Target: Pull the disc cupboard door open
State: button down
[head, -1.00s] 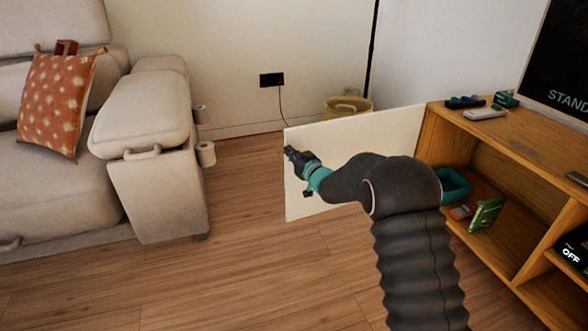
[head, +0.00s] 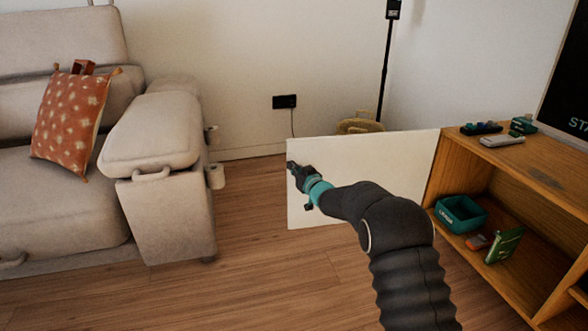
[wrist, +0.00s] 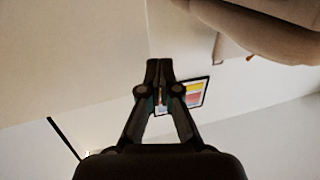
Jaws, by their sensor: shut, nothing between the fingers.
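The white disc cupboard door (head: 375,175) stands swung wide out from the left end of the wooden cabinet (head: 437,176). The compartment behind it is exposed and holds a teal bin (head: 461,213), a green case (head: 505,246) and a small red item (head: 477,242). My gripper (head: 292,166) is at the door's free left edge, in front of its face; I cannot tell whether it touches. In the wrist view my gripper (wrist: 159,64) has its fingers together with nothing between them. A pale flat surface (wrist: 70,60) fills the left of that view.
A beige sofa (head: 155,130) with an orange cushion (head: 75,121) stands at the left. A basket (head: 355,127) and a black lamp pole (head: 385,70) are behind the door. Controllers and a remote (head: 501,140) lie on the cabinet top. Wooden floor (head: 240,265) is clear between sofa and cabinet.

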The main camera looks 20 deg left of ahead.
jog(key=shift+s, duration=0.1)
jog(key=s+d, duration=0.8)
jog(key=s, duration=0.3)
jog(key=shift+s+b, duration=0.25)
jog(key=shift+b, duration=0.2)
